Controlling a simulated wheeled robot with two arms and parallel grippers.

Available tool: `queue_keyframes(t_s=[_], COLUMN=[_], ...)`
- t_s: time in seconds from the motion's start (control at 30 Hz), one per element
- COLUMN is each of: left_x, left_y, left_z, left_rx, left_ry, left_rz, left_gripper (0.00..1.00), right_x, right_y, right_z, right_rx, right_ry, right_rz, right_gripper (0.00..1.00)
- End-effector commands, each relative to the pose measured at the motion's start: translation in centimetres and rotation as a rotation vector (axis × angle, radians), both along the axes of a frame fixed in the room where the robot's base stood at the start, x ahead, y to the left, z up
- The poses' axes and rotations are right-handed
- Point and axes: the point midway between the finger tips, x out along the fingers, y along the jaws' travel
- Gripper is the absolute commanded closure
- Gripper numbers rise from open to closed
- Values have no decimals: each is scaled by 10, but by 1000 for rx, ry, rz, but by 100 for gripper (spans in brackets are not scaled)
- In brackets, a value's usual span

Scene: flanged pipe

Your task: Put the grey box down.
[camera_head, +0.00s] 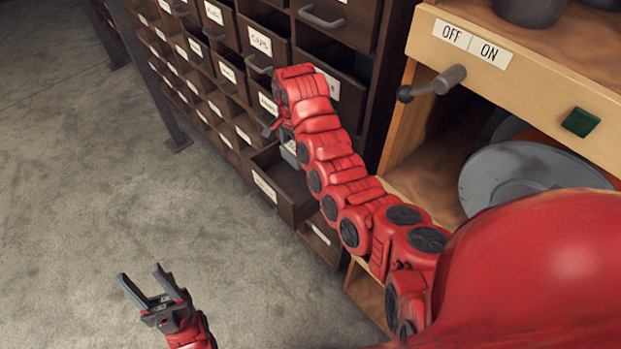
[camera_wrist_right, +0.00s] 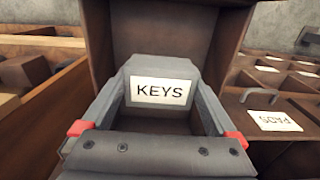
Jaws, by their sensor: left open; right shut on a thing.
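The grey box, with a white label reading KEYS, fills the middle of the right wrist view (camera_wrist_right: 160,68). My right gripper (camera_wrist_right: 158,133) is shut on it, with red finger parts showing at both sides. In the head view a small part of the grey box (camera_head: 290,153) shows beside my right wrist, above a pulled-out drawer (camera_head: 283,186). The wrist hides most of the box and the right fingers there. Whether the box touches the drawer is hidden. My left gripper (camera_head: 152,296) is open and empty over the bare floor at the lower left.
A dark cabinet of labelled drawers (camera_head: 225,72) stands along the back, with several drawers partly open. A light wooden bench (camera_head: 395,120) with an OFF/ON label, a lever (camera_head: 435,84) and a green button (camera_head: 579,122) is at the right. The grey floor (camera_head: 75,165) at left is clear.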

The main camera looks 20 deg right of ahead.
Motion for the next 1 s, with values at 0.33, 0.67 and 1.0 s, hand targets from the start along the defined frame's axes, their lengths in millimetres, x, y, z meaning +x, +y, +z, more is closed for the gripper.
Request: queue_keyframes(t_s=[0.33,0.67,1.0], left_x=[0,0,0], left_y=[0,0,0], left_z=[-41,-43,-30], left_rx=[0,0,0], left_ry=[-1,-1,-1], left_rz=[0,0,0], left_gripper=[50,50,50], right_x=[1,0,1], right_y=[1,0,0], right_z=[-48,-87,-122], right_rx=[0,0,0], right_ry=[-1,1,0], right_rz=[1,0,-1], right_gripper=[75,75,75])
